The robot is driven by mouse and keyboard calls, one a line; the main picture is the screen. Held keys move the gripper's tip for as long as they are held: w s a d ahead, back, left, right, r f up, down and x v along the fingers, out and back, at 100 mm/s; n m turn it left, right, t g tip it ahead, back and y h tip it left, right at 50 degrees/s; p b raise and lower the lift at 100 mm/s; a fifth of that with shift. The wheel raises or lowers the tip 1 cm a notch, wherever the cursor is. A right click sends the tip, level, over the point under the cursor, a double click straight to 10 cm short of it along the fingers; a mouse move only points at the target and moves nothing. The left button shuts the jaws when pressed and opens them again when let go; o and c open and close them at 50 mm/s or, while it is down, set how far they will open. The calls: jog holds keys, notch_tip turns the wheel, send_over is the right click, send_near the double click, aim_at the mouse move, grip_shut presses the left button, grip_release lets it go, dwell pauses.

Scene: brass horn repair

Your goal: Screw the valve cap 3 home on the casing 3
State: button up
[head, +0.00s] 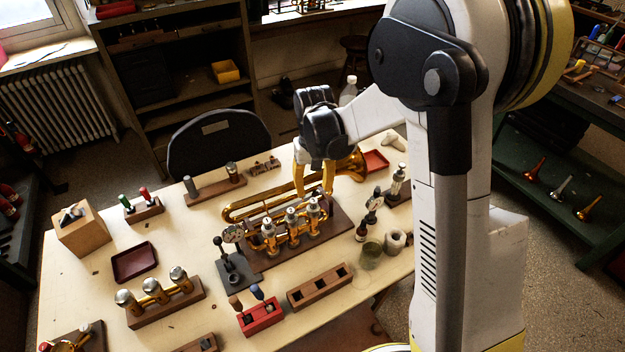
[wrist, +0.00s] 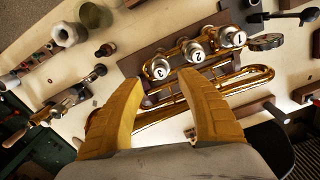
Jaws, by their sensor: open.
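The brass horn (head: 245,208) lies on a wooden board on the bench, with three upright valve casings in a row. Valve cap 3 (wrist: 160,69), silver with a white disc marked 3, sits on top of casing 3; how far it is screwed down cannot be told. In the head view, the cap at the row's right end (head: 314,206) appears to be cap 3. My gripper (head: 314,189) is open and empty, pointing down just behind that end. In the wrist view, its yellow fingers (wrist: 160,79) are spread wide on either side below cap 3, apart from it.
Caps 2 (wrist: 194,52) and 1 (wrist: 232,37) stand close beside cap 3. A dial gauge (head: 233,233) stands at the row's left end. A slotted wooden block (head: 320,288), a red tool holder (head: 261,317) and a greenish jar (head: 371,255) stand nearer the front.

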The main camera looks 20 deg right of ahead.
aim_at(312, 203)
notch_tip(312, 203, down, 10)
jog(key=shift+r+b, duration=0.25)
jog(key=shift+b, duration=1)
grip_shut()
jog(key=m+b, duration=0.1)
jog(key=m, duration=0.2)
jog(key=shift+a, duration=0.1)
jog(key=shift+m, duration=1.1)
jog(key=m+b, duration=0.1)
jog(key=m, duration=0.2)
jog(key=shift+f, duration=0.1)
jog(key=shift+w+a+m, duration=0.1)
jog(key=shift+m, duration=1)
